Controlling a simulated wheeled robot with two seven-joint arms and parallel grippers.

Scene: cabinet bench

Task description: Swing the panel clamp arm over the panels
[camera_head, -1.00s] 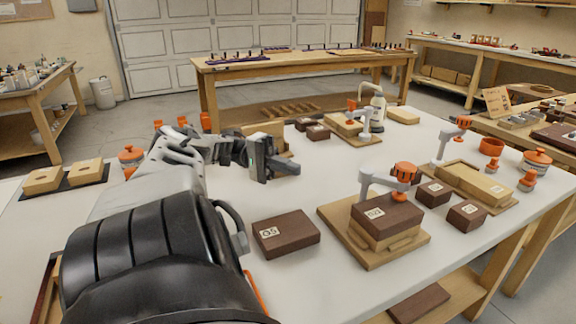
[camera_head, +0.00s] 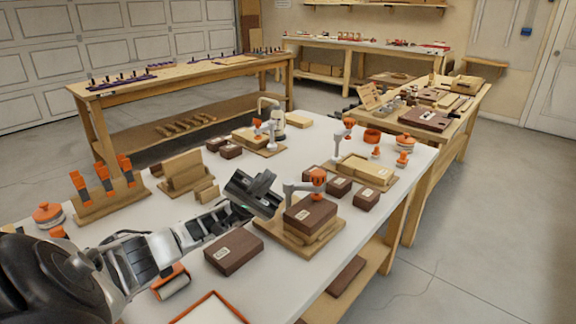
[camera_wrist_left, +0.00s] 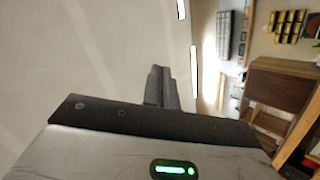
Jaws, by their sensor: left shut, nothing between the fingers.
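My left gripper (camera_head: 270,188) is shut and empty, above the white bench and just left of the nearest clamp. It also shows in the left wrist view (camera_wrist_left: 160,85), fingers together against a blurred pale background. The nearest clamp (camera_head: 290,188) has a grey post and an arm with an orange head over a dark labelled panel (camera_head: 308,215) on a wooden base (camera_head: 270,232). A second clamp (camera_head: 340,140) stands at the back end of light panels (camera_head: 370,170). A third clamp (camera_head: 270,126) stands by light blocks farther back. My right gripper is not in view.
A loose dark block (camera_head: 234,252) lies in front of the left arm. Small dark blocks (camera_head: 340,187) sit right of the near clamp. A wooden rack (camera_head: 184,172) and orange-handled tools (camera_head: 125,170) stand at the left. The bench's right edge borders open floor.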

